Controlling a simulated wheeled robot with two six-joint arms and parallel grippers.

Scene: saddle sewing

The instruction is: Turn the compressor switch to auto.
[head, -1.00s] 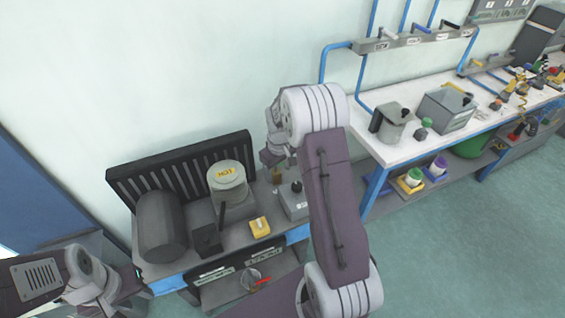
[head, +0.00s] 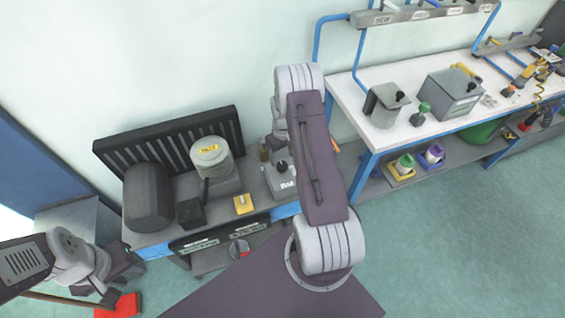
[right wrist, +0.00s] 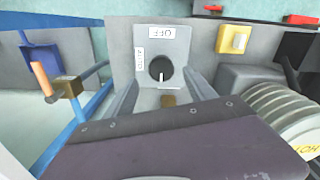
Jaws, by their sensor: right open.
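The switch box (head: 281,183) is grey with a black knob (head: 282,165) and stands at the right end of the low bench. In the right wrist view the knob (right wrist: 160,69) shows a white mark pointing down the picture. An upside-down OFF label (right wrist: 160,32) is above it, and a sideways label, too small to read surely, is at its left. My right gripper (right wrist: 162,80) is open, with a finger on either side below the knob; contact cannot be told. In the head view its fingers are mostly hidden. My left gripper (head: 122,272) is at lower left, away from the box.
The compressor with a yellow HOT label (head: 212,158) and a dark tank (head: 148,196) stand left of the box. A yellow switch (head: 243,204) sits at the bench's front edge. A white workbench (head: 350,105) is at the right. Open floor is at lower right.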

